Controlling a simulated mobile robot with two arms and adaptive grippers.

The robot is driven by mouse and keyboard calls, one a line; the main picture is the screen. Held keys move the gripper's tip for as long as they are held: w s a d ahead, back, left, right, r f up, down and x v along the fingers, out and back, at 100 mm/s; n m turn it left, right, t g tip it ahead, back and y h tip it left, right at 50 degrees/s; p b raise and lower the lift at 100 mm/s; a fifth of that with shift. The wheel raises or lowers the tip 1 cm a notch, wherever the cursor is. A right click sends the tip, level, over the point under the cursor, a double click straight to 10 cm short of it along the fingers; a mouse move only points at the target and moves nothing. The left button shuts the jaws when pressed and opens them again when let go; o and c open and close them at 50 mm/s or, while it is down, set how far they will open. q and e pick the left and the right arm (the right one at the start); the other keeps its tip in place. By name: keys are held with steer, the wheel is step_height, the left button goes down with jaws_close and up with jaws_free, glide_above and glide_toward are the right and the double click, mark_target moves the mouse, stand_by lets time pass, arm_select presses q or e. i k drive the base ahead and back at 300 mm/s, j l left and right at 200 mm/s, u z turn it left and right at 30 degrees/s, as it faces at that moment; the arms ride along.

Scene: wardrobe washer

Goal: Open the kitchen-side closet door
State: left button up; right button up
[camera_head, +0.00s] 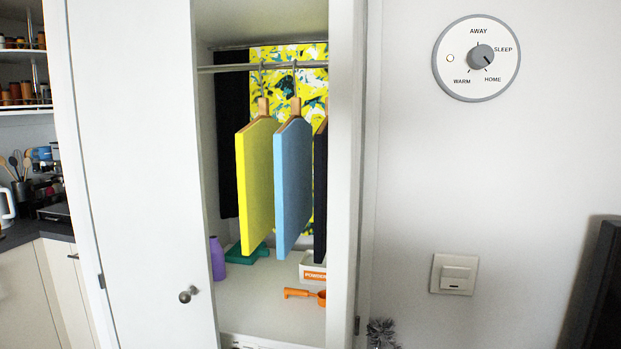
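The kitchen-side closet door (140,150) is the white panel on the left of the closet, beside the kitchen. It covers the left part of the closet and looks shut or nearly so. A round metal knob (187,294) sits low near its right edge, and a hinge (101,281) shows on its left edge. The right part of the closet is uncovered. A white upright panel (345,150) stands at its right side; I cannot tell whether it is frame or an opened door. I cannot make out either gripper in the view.
Inside hang yellow (257,185), blue (293,185) and dark boards. A dial (476,58) and switch (454,274) are on the right wall. A small grey object (382,333), unclear, is at the bottom edge.

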mark_target(134, 62)
steer(key=j+z, duration=0.35)
steer(key=j, duration=0.35)
steer(key=j+z, duration=0.3)
steer(key=j, duration=0.4)
steer(key=j+z, duration=0.35)
steer(key=j, duration=0.35)
steer(key=k, duration=0.05)
